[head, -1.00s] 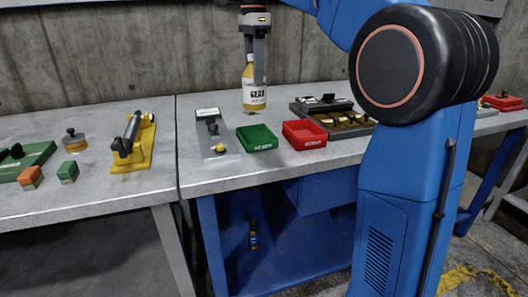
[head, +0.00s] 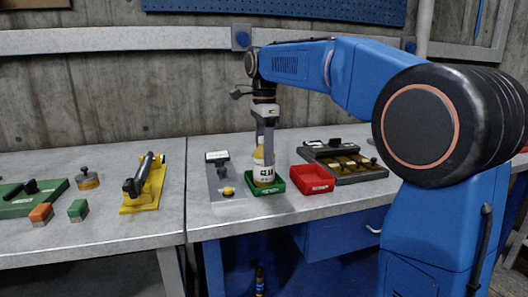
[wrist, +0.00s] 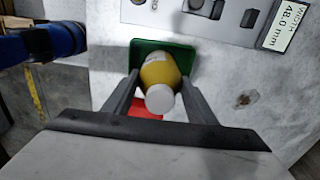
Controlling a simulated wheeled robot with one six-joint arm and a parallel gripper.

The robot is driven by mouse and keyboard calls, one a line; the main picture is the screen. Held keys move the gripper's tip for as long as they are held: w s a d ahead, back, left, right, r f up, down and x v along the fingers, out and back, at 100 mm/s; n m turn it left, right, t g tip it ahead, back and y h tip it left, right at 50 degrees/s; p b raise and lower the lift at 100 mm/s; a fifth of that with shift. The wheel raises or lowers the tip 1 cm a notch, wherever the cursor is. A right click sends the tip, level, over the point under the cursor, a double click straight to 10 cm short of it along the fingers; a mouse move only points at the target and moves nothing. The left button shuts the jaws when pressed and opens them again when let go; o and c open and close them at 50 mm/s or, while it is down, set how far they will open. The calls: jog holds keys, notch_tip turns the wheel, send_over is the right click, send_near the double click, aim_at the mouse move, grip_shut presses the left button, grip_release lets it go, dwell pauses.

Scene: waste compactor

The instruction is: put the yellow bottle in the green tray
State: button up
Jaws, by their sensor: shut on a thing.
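The yellow bottle (head: 263,174) is upright with a white label, and its base is at the green tray (head: 266,191). The tray's front wall hides the very bottom, so I cannot tell whether it touches the tray floor. My gripper (head: 265,158) is shut on the bottle from above. In the wrist view the yellow bottle (wrist: 158,72) with its white cap sits between the two fingers, and the green tray (wrist: 186,55) lies beyond it.
A red tray (head: 312,180) stands just right of the green tray. A grey gauge plate (head: 222,184) is close on the left. A dark box with yellow parts (head: 345,166) is behind right. A yellow clamp fixture (head: 144,188) stands further left.

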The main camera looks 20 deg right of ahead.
jog(key=o, duration=1.6)
jog(key=shift+f, duration=0.1)
notch_tip(320, 180, up, 12)
jog(key=shift+r, duration=0.15)
